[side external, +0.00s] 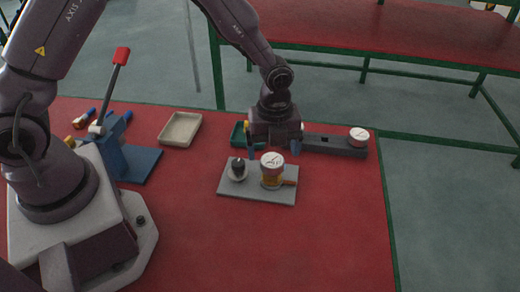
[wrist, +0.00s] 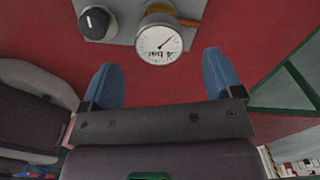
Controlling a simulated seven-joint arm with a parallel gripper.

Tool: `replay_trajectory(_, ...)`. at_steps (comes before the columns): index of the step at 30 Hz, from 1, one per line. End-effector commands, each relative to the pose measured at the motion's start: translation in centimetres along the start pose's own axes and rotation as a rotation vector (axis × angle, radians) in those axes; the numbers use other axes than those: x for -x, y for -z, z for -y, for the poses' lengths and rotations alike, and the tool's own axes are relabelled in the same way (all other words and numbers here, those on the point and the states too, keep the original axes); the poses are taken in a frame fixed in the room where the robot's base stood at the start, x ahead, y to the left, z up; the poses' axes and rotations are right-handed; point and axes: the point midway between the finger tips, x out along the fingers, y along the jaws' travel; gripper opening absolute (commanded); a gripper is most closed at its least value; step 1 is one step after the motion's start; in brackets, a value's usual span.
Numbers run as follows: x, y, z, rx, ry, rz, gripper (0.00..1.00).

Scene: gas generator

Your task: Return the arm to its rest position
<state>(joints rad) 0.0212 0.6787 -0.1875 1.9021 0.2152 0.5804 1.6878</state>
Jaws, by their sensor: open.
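My gripper (side external: 274,149) is open and empty. In the side external view it points down just behind a grey plate (side external: 232,193) on the red table. In the wrist view its two blue fingers (wrist: 163,80) stand wide apart with nothing between them. On the plate a white-faced gauge (side external: 272,159) sits on a brass-coloured fitting. It also shows in the wrist view (wrist: 158,45), a little beyond the fingertips and apart from them. A dark knob (side external: 238,168) on a pale base stands left of the gauge.
A dark bar (side external: 330,145) with another white-faced gauge (side external: 358,136) lies right of my gripper. A beige tray (side external: 180,129), a green bin (side external: 238,134) and a blue lever press (side external: 125,155) with a red handle stand left. The table's front right is clear.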

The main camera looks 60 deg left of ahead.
Motion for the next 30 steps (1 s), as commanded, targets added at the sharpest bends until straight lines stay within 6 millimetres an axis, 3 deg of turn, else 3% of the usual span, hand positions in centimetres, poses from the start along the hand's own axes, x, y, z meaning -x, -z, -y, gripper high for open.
replay_trajectory(4, 0.0, 0.1, -0.3, 0.132, -0.014, -0.003, 0.86)
replay_trajectory(8, -0.3, 0.6, -2.1, 0.364, -0.077, -0.008, 0.86)
replay_trajectory(11, 1.2, 0.5, -3.6, 0.575, -0.099, 0.009, 0.86)
replay_trajectory(21, 12.2, 0.2, -9.8, 1.405, 0.018, 0.049, 0.86)
replay_trajectory(30, 20.0, 1.5, -16.4, 1.927, 0.232, -0.100, 0.86)
